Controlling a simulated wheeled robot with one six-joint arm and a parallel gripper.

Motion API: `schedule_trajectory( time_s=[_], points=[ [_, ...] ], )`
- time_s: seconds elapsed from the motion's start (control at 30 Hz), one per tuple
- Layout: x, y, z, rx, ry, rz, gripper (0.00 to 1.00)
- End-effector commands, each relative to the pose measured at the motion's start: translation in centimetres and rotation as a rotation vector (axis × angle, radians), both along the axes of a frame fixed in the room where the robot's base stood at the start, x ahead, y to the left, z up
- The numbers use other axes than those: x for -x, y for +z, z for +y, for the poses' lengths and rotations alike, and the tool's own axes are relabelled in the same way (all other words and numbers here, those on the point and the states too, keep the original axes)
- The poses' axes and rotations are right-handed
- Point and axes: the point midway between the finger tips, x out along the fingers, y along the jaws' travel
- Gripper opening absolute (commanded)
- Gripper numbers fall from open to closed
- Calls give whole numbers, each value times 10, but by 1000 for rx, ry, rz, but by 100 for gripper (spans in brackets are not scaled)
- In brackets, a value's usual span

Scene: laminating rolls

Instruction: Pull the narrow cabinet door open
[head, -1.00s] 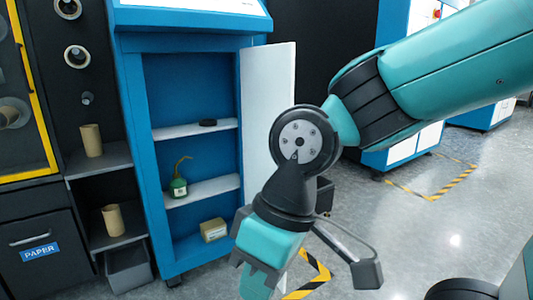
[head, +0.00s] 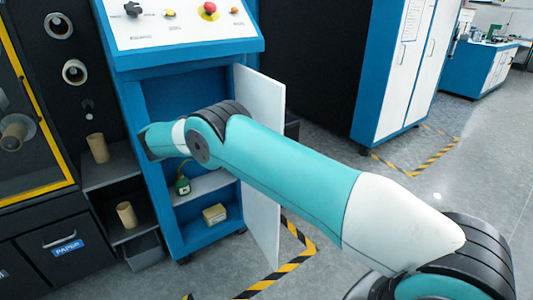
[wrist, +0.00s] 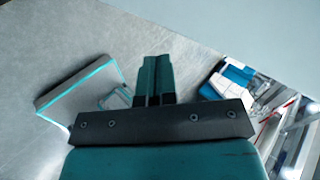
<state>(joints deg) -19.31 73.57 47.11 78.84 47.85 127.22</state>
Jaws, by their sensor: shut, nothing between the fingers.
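The narrow blue cabinet (head: 135,120) stands in the head view with its white door (head: 262,92) swung wide open on the right side. The inside and lower shelf are visible. My arm reaches across the door and the opening, hiding the middle of both. My gripper is hidden in the head view. In the wrist view my gripper (wrist: 154,60) has its teal fingers together, with nothing between them. A large pale flat surface, perhaps the door, fills the top right of that view; I cannot tell whether the fingers touch it.
Dark shelves with cardboard rolls (head: 98,148) stand at left. A white-doored cabinet (head: 397,75) stands behind at right. Floor between is open, with striped tape (head: 285,268).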

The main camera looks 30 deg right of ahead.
Motion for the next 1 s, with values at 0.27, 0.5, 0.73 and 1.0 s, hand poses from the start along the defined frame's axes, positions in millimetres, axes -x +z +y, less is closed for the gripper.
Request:
schedule_trajectory(
  time_s=[0.27, 0.5, 0.73, 1.0],
  points=[
    [8, -12, -6, 42, -149, -98, 0],
    [9, -26, -16, 40, -146, -96, 0],
    [10, -39, -30, 39, -144, -95, 0],
    [15, -64, -64, 42, -145, -90, 0]
  ],
)
